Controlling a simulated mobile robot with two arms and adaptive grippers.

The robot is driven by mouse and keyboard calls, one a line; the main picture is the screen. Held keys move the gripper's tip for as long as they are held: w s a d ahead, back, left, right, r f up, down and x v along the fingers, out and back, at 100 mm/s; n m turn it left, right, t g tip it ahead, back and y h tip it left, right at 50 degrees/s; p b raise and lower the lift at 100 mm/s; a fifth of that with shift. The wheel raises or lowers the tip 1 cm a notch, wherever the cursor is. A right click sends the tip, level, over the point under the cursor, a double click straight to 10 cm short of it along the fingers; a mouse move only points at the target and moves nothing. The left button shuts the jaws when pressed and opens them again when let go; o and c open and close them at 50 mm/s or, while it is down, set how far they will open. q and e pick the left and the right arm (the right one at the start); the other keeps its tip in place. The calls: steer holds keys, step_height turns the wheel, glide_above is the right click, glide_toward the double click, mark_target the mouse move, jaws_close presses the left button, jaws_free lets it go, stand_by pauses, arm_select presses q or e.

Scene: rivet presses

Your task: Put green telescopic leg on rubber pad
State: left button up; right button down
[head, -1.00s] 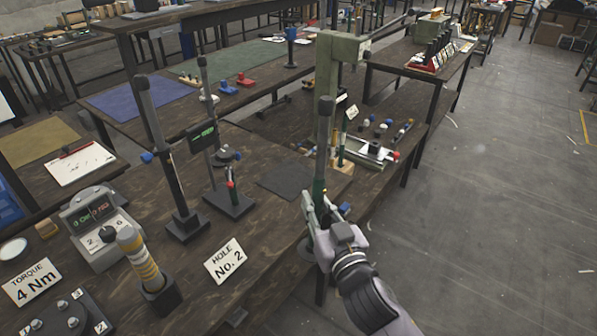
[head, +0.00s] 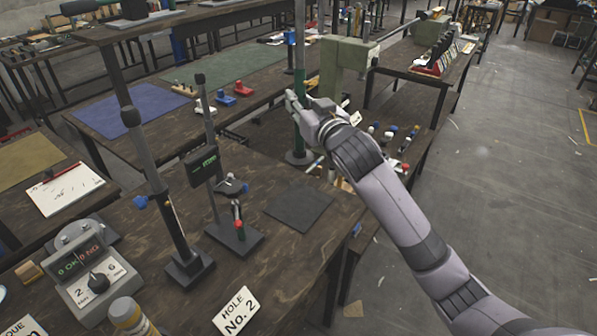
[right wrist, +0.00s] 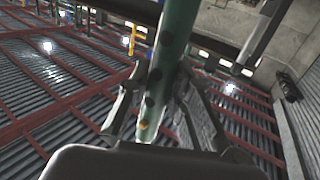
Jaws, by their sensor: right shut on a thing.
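The green telescopic leg (head: 296,130) stands upright, with a grey upper tube and a round dark foot, just beyond the far edge of the dark square rubber pad (head: 299,208). I cannot tell whether its foot touches anything. My right gripper (head: 297,103) is shut around the green tube, which also shows with its row of holes between the fingers in the right wrist view (right wrist: 172,45). The pad lies flat and bare on the wooden bench. My left gripper is out of view.
A black stand with a digital gauge (head: 203,166) and a grey telescopic stand (head: 163,195) rise left of the pad. The "HOLE No. 2" sign (head: 236,311) stands nearer. A pale green press (head: 345,72) is behind my right wrist.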

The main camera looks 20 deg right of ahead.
mark_target(300, 159)
step_height(300, 159, down, 10)
steer(key=shift+f, duration=0.15)
steer(key=shift+f+b, duration=0.35)
steer(key=shift+f, duration=2.3)
steer(key=shift+f, duration=0.1)
steer(key=c, duration=1.5)
jaws_free()
steer(key=shift+o, duration=0.2)
steer(key=s+d, duration=0.1)
steer(key=s, duration=1.1)
steer(key=shift+d+b, duration=0.3)
steer(key=shift+b, duration=0.15)
